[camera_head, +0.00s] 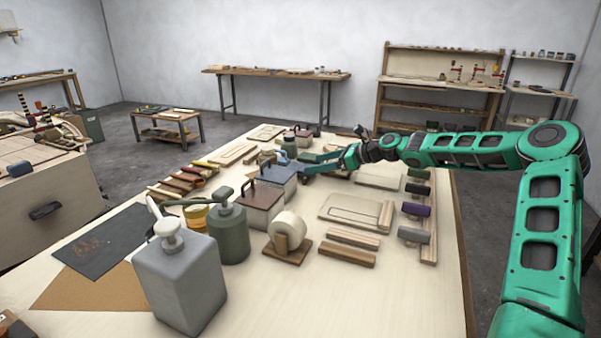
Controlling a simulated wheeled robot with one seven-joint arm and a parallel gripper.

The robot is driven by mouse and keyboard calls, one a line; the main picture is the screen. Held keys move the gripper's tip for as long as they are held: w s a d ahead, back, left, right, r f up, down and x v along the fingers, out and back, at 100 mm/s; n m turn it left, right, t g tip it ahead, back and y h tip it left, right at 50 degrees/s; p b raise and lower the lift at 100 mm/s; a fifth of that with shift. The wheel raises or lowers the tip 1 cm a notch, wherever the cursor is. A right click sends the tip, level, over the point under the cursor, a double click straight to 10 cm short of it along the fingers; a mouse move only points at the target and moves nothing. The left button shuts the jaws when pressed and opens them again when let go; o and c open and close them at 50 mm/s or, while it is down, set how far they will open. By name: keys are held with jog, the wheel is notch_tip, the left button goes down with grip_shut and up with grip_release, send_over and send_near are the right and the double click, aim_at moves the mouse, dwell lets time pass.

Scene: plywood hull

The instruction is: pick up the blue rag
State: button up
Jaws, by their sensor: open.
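My gripper (308,164) reaches left over the far half of the long pale table, its fingers apart and nothing visible between them. A small blue, soft-looking patch (282,158) shows just left of the fingertips, behind a blue-grey box with a handle (278,180). It may be the blue rag, but it is small and partly hidden. I cannot tell whether the fingers touch it. Several rolled cloths lie along the table's right side, among them a purple one (416,210) and a grey-blue one (413,235).
A grey can (180,285), a dark green can (229,235) and a brown box with a handle (262,205) stand on the near and middle table (330,300). The front right tabletop is clear.

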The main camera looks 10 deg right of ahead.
aim_at(302, 167)
jog(key=x, duration=0.5)
jog(key=shift+a, duration=0.1)
jog(key=shift+c, duration=0.2)
jog(key=c, duration=1.1)
jog(key=shift+o, duration=0.2)
